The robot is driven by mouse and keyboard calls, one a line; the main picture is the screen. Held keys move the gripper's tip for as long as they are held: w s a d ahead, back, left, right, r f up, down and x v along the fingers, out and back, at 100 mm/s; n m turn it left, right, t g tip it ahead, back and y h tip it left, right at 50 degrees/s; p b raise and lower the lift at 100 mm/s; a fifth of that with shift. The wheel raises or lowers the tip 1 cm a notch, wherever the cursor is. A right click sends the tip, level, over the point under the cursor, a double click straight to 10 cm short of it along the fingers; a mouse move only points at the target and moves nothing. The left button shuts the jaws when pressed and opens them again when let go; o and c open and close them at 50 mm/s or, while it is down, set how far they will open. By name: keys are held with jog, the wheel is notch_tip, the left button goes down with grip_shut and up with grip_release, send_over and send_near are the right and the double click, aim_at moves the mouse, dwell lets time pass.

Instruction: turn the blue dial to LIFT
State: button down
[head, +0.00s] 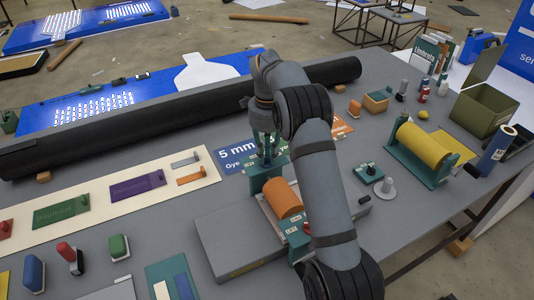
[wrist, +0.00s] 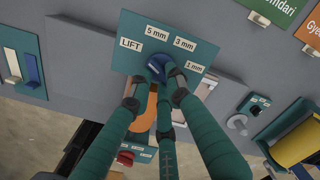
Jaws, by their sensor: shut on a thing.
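The blue dial (wrist: 156,64) sits on a teal panel (wrist: 205,52) in the wrist view. White labels around it read LIFT (wrist: 131,45), 5 mm, 3 mm and 1 mm, with LIFT on the left. My gripper (wrist: 162,82) has its dark fingertips closed on the dial, which they partly cover. I cannot tell which label the dial points to. In the head view my gripper (head: 266,150) is lowered over the teal housing (head: 264,179) beside an orange roller (head: 282,199). The dial is hidden there behind my gripper.
A grey slab (head: 222,240) lies left of the roller. A long black roll (head: 130,126) lies behind my gripper. A small teal box with a knob (head: 368,173) and a yellow roll on a teal stand (head: 424,150) are on the right. Sample plates lie on a cream board (head: 90,227) at left.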

aim_at(268, 158)
jog(key=shift+n, duration=0.7)
jog(key=c, duration=1.6)
grip_release()
jog(key=shift+c, duration=0.2)
jog(key=shift+r, duration=3.75)
